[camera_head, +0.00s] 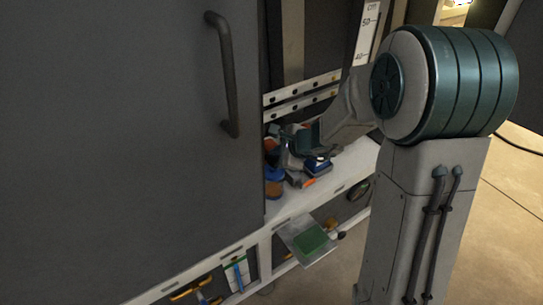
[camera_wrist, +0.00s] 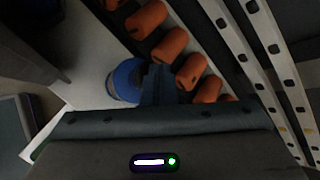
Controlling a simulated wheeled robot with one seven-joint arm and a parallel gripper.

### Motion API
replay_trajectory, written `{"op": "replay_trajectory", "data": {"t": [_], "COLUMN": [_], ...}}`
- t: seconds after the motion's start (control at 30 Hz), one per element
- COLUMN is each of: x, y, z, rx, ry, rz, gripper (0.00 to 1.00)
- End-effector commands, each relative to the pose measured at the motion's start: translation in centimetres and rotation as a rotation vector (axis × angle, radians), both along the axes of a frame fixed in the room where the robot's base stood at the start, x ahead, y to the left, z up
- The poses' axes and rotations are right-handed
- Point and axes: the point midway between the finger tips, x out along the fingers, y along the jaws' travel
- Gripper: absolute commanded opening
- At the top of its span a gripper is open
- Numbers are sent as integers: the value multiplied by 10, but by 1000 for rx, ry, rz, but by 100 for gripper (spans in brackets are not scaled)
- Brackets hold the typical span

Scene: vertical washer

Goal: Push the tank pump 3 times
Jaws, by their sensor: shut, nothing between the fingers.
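No part is labelled as the tank pump. A likely candidate is the blue-topped container (camera_head: 274,182) with an orange-brown body, on the white ledge just right of the big dark door. Its round blue top (camera_wrist: 122,82) also shows in the wrist view. My gripper (camera_wrist: 160,72) is shut and empty, its dark fingers beside the right edge of that blue top and partly overlapping it in the picture. I cannot tell whether they touch. In the head view my wrist and arm reach in over the ledge, and the fingertips are hard to make out among the clutter.
A row of orange cylinders (camera_wrist: 170,45) runs close beside my fingers, along perforated white rails (camera_wrist: 257,62). A blue and orange item (camera_head: 318,166) lies on the ledge. The dark door (camera_head: 130,140) with its bar handle (camera_head: 226,80) stands left. A clear tray (camera_head: 291,238) sticks out below.

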Motion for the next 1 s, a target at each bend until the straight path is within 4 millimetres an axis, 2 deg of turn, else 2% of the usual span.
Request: {"op": "replay_trajectory", "data": {"t": [0.67,1.0], "x": [-1,-1], "y": [0,0], "z": [-9,-8], "rx": [-2,-2], "ry": [2,2], "rz": [-1,-1], "gripper": [0,0]}}
